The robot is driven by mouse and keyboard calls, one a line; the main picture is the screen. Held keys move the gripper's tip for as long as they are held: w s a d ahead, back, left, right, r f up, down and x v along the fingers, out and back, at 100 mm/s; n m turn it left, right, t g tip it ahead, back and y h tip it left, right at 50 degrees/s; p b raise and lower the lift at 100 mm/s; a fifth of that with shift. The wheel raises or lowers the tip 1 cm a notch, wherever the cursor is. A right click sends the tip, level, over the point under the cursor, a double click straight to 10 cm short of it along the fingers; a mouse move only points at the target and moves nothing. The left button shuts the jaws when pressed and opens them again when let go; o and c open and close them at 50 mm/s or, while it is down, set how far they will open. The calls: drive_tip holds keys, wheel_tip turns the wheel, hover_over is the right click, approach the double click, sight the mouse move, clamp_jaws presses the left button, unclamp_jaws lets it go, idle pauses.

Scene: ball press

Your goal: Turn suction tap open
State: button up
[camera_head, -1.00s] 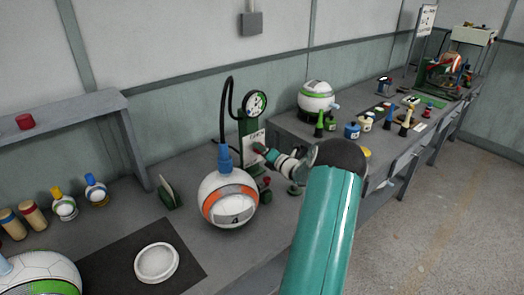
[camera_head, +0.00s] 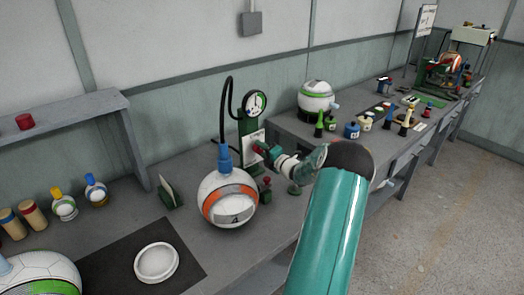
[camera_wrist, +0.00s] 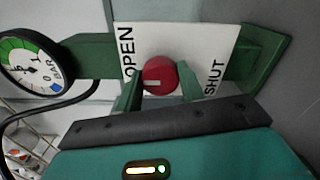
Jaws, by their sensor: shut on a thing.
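The suction tap is a round red knob (camera_wrist: 160,74) with a short white line, on a white card (camera_wrist: 200,55) marked OPEN at left and SHUT at right in the wrist view. The white line lies nearly level in that picture, on the knob's near side. My gripper (camera_wrist: 160,88) is shut on the knob, one green finger on each side. In the head view my gripper (camera_head: 264,150) reaches the card on the green stand, and its fingers largely hide the knob.
A pressure gauge (camera_head: 254,104) tops the green stand, with a black hose beside it. An orange-and-white ball (camera_head: 228,200) with a blue fitting stands close to the left of my gripper. Bottles and a green-and-white ball (camera_head: 316,97) stand on the bench behind.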

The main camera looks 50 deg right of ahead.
drive_tip(key=shift+f, duration=0.1)
drive_tip(key=o, duration=1)
drive_tip(key=shift+c, duration=0.2)
drive_tip(key=v, duration=1.4)
